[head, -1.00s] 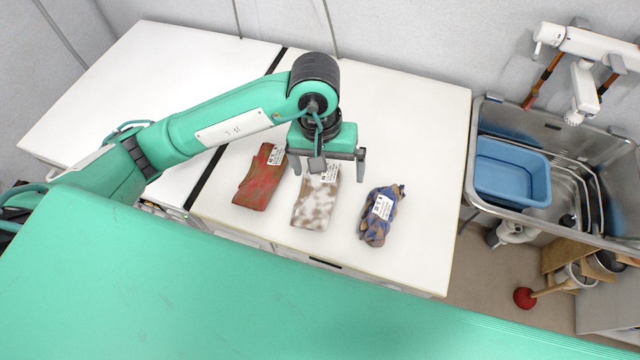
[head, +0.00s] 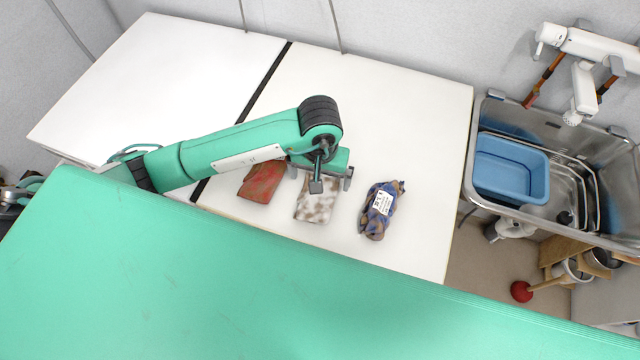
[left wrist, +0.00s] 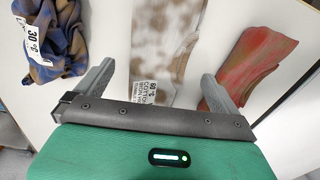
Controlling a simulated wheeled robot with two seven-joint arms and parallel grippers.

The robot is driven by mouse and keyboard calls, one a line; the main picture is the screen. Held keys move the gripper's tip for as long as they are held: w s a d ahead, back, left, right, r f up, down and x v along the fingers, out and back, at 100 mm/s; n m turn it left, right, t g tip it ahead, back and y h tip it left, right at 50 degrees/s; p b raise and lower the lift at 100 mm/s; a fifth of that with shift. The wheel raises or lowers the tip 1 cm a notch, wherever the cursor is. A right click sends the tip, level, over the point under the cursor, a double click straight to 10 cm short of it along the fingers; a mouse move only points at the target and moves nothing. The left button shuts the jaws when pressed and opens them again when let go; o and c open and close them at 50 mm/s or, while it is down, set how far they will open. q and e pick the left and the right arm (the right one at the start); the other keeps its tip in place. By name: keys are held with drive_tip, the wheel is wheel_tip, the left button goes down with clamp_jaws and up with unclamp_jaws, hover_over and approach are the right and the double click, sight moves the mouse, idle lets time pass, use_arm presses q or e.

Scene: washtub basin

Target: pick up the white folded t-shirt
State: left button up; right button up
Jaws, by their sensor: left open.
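The white folded t-shirt (head: 316,201), with brown stains, lies flat on the white table between two other garments. My left gripper (head: 320,178) is over its far end in the head view and covers part of it. In the left wrist view the shirt (left wrist: 164,40) with its white care label (left wrist: 152,94) lies between the two spread fingers of my open left gripper (left wrist: 166,82). Nothing is held. The exact gap between the fingertips and the shirt cannot be told. My right gripper is not in view.
A red folded garment (head: 262,182) lies left of the shirt and a blue-brown crumpled one (head: 380,210) right of it. A metal sink (head: 560,206) with a blue basin (head: 511,168) stands at the right. The white table (head: 410,120) behind is clear.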

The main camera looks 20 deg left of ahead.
use_arm(q)
wheel_tip(320, 180, down, 3)
drive_tip(key=shift+r+p, duration=0.1)
drive_tip(key=shift+p, duration=0.75)
drive_tip(key=shift+f, duration=0.8)
drive_tip(key=c, duration=1.1)
